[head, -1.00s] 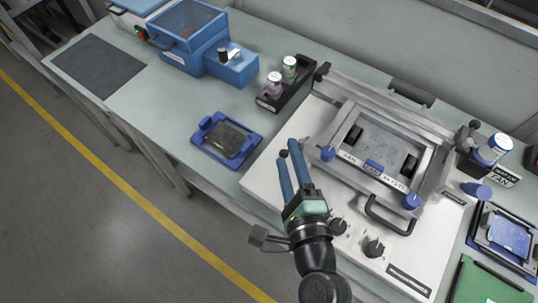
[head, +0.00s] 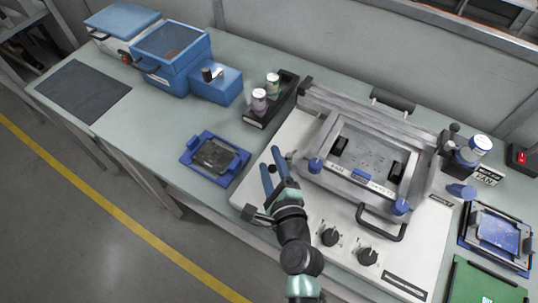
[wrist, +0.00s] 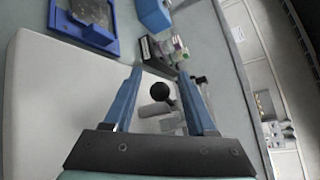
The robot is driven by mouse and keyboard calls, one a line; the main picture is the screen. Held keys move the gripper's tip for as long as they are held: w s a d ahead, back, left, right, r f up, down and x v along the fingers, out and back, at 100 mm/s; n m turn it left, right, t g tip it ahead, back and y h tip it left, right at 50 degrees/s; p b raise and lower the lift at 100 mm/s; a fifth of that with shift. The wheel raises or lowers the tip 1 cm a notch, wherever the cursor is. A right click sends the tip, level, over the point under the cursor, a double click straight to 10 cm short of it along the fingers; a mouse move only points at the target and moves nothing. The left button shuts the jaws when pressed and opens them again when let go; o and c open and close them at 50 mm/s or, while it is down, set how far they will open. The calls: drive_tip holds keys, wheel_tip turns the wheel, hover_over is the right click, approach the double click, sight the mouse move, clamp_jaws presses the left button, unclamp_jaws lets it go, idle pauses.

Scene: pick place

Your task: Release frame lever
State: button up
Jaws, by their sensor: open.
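A black ball knob (wrist: 160,91) on a grey stem, which looks like the frame lever, shows between my fingers in the wrist view. I cannot tell whether either finger touches it. My gripper (head: 271,160) is open, with its two blue fingers over the left side of the white machine base (head: 300,205). The fingers also show in the wrist view (wrist: 160,73). The grey frame (head: 365,170) lies on the machine to the right of my gripper, with a black front handle (head: 381,226) and blue knobs at its front corners.
A blue tray (head: 214,158) lies left of my gripper. A black rack with bottles (head: 270,100) stands behind it. A capped jar (head: 473,150) stands at the right. Black dials (head: 367,257) are on the machine's front. The bench at the left has free room.

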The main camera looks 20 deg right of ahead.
drive_tip(key=shift+x, duration=0.95)
clamp_jaws()
